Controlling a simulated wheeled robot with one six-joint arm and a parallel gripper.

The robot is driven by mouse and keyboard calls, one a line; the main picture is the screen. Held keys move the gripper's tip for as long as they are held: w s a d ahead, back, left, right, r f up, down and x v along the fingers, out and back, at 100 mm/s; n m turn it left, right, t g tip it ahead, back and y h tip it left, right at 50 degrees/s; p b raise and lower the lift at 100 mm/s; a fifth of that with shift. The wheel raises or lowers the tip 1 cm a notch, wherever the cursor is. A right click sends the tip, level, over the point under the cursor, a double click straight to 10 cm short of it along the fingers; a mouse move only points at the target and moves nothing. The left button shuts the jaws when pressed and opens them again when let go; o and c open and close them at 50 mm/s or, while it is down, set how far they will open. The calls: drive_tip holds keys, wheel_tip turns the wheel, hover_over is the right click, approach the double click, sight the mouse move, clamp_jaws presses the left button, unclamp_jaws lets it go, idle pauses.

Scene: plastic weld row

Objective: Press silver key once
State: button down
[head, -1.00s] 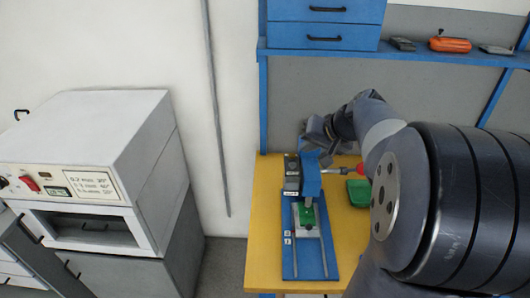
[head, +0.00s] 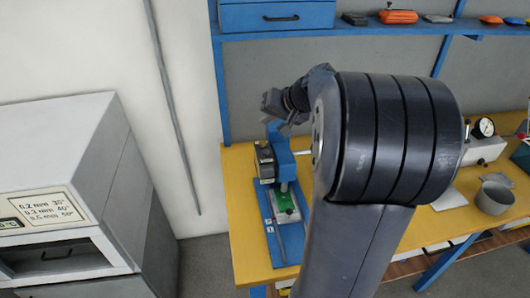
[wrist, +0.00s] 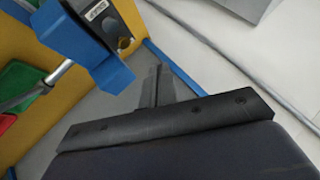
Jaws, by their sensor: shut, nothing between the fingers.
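A blue bench press (head: 278,150) stands on the yellow table, with a dark control box (head: 264,162) on its left side. In the wrist view the dark box (wrist: 107,22) shows a pale label and a small round brass-coloured knob (wrist: 124,43). I cannot make out a silver key for certain. My gripper (head: 270,106) is above and behind the press in the head view. In the wrist view its fingers (wrist: 156,82) are together and empty, apart from the box and the blue press head (wrist: 85,45).
A green piece (head: 286,206) lies on the press's blue base (head: 288,242). A grey oven (head: 70,190) stands at left. A blue shelf (head: 345,31) runs above the table. A metal bowl (head: 493,198) and a gauge (head: 484,128) are at right.

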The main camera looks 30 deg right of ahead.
drive_tip(key=b, duration=0.5)
hover_over(265, 152)
drive_tip(key=f, duration=0.4)
drive_tip(key=s+f, duration=0.1)
drive_tip(key=f, duration=0.2)
drive_tip(key=shift+d, duration=0.3)
drive_tip(key=shift+f+b, duration=0.3)
drive_tip(key=shift+f, duration=0.2)
idle(0.7)
drive_tip(key=shift+f+b, duration=0.45)
drive_tip(key=shift+b, duration=0.15)
drive_tip(key=shift+f+b, duration=0.55)
drive_tip(key=shift+b, duration=0.05)
idle(0.5)
drive_tip(key=shift+r, duration=0.15)
drive_tip(key=shift+r+p, duration=0.65)
drive_tip(key=shift+r, duration=0.2)
